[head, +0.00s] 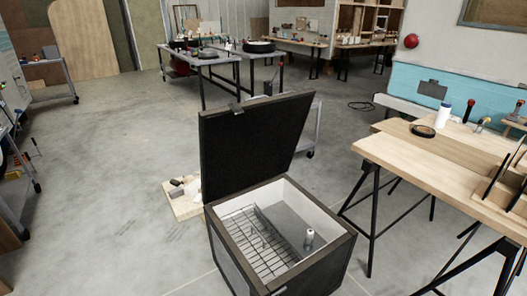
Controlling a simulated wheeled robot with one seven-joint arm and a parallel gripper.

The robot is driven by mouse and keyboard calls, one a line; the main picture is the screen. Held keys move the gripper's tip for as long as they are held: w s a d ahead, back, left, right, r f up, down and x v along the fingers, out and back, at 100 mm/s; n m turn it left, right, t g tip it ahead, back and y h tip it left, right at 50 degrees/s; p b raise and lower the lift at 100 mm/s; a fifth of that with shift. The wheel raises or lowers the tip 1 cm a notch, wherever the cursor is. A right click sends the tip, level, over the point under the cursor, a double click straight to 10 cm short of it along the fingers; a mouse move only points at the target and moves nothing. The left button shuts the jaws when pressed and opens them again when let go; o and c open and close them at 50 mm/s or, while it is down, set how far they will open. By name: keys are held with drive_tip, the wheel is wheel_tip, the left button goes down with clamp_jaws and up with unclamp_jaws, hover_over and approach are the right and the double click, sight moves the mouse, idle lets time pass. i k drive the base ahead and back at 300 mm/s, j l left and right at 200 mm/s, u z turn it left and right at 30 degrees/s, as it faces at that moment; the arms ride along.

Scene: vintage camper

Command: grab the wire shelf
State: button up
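A wire shelf (252,243), a dark metal grid, lies inside an open box-shaped cooler (335,244) in the lower middle of the head view. The cooler has dark outer walls and a pale lining, and its dark lid (255,145) stands raised at the back. The shelf sits on the left side of the interior. A small white-topped cylinder (308,238) stands to the right of the shelf inside the cooler. My gripper is not in view.
A wooden trestle table (400,147) stands close at the right with a white bottle and tools on it. A wooden board (183,207) with small items lies on the floor behind the cooler's left side.

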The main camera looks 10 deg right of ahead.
sight(253, 228)
drive_tip(key=z, duration=1.55)
drive_tip(key=i+j+z, duration=0.1)
drive_tip(key=j+z, duration=0.2)
drive_tip(key=j, duration=4)
drive_tip(key=i+j, duration=0.1)
drive_tip(key=j, duration=1.8)
drive_tip(key=k+z, duration=0.5)
drive_tip(key=k, duration=0.65)
drive_tip(key=u, duration=0.4)
drive_tip(key=i+l+u, duration=0.1)
drive_tip(key=l+u, duration=0.2)
drive_tip(key=l, duration=0.35)
drive_tip(key=l+u, duration=0.35)
drive_tip(key=l, duration=0.35)
